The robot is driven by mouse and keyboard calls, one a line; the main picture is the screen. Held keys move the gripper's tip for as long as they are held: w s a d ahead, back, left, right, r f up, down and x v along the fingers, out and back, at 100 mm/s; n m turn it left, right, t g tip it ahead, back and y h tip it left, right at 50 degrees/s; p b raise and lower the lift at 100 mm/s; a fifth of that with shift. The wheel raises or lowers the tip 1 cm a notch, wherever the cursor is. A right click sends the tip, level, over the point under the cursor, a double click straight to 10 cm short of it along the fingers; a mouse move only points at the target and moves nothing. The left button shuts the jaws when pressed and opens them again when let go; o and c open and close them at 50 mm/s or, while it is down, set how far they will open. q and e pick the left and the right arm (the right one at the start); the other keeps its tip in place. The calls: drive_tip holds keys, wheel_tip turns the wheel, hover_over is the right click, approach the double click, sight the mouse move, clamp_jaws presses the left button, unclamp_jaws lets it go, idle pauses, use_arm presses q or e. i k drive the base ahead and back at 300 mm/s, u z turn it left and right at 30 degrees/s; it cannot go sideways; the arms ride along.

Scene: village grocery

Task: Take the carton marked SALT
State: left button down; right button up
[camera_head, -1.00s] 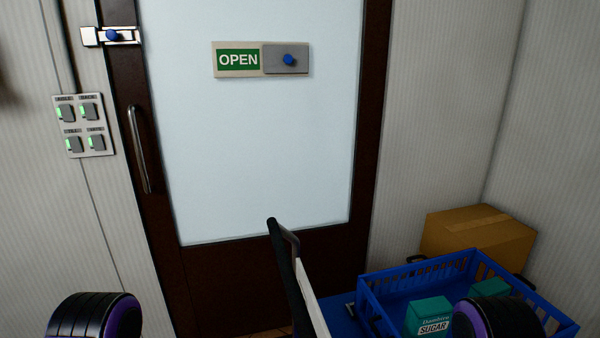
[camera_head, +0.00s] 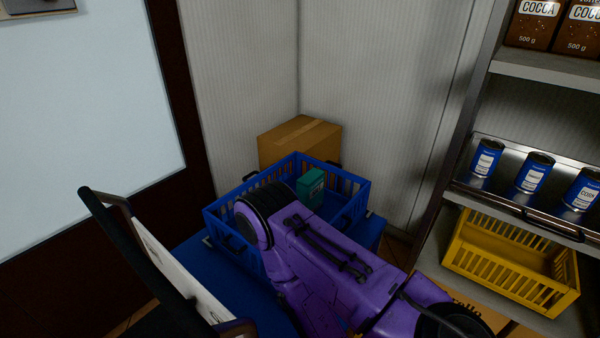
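No carton with a readable SALT mark shows. A teal carton (camera_head: 311,187) stands in the blue crate (camera_head: 360,203) in the middle of the view; no lettering on it can be read from here. My purple arm crosses the lower middle and hides the crate's front part and whatever lies there. Neither gripper's fingers are in view.
A brown cardboard box (camera_head: 300,141) stands behind the crate in the corner. A dark handle with a pale board (camera_head: 165,265) rises at the left. At the right, shelves hold cocoa packs (camera_head: 533,22), blue cans (camera_head: 535,172) and an empty-looking yellow crate (camera_head: 510,262).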

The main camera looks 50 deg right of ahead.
sight(310, 186)
drive_tip(key=u, duration=0.05)
drive_tip(key=k, duration=1.65)
drive_tip(key=z, duration=0.85)
drive_tip(key=i, duration=1)
drive_tip(key=z, duration=0.05)
